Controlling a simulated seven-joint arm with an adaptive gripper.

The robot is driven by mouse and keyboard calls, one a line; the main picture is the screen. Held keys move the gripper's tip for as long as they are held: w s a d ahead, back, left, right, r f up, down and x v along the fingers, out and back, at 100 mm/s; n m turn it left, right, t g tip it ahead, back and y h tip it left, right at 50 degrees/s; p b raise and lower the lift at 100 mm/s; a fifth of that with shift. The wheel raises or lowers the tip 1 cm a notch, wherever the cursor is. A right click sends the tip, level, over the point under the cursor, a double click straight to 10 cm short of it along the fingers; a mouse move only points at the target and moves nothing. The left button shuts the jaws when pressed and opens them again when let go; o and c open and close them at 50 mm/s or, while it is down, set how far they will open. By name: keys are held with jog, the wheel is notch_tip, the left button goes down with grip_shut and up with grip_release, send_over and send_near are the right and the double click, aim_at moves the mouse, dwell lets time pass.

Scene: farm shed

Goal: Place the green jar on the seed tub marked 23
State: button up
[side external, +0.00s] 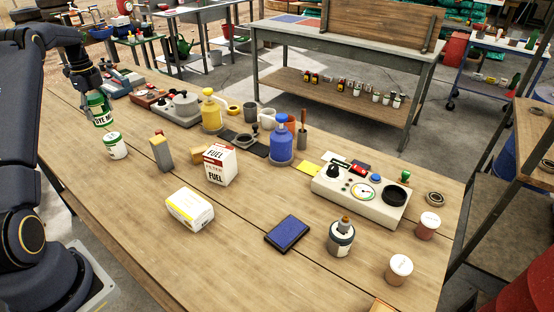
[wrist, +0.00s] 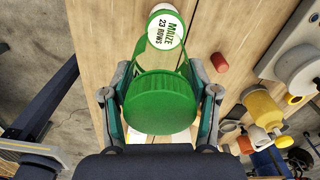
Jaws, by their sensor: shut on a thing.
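The green jar (side external: 99,110) has a white label and hangs above the workbench at the left in the side view. My gripper (side external: 92,92) is shut on it. In the wrist view the jar's round green end (wrist: 160,103) sits between both fingers of my gripper (wrist: 162,92). The seed tub (side external: 115,146) is a short white tub with green bands, upright on the bench, just below and slightly right of the jar in the side view. In the wrist view the tub (wrist: 165,30) reads "MAIZE 23 ROWS"; the jar is apart from it.
A yellow-topped block (side external: 161,152) and a fuel filter box (side external: 220,165) stand right of the tub. A yellow bottle (side external: 211,110) and grey-red devices (side external: 180,108) stand behind. A red cylinder (wrist: 219,62) is near the tub. The bench's front left is clear.

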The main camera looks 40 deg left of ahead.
aim_at(104, 119)
jog(key=shift+w+a+f, duration=0.3)
jog(key=shift+f, duration=1.8)
jog(key=shift+f, duration=0.15)
jog(key=o, duration=1.2)
jog(key=shift+c, duration=0.2)
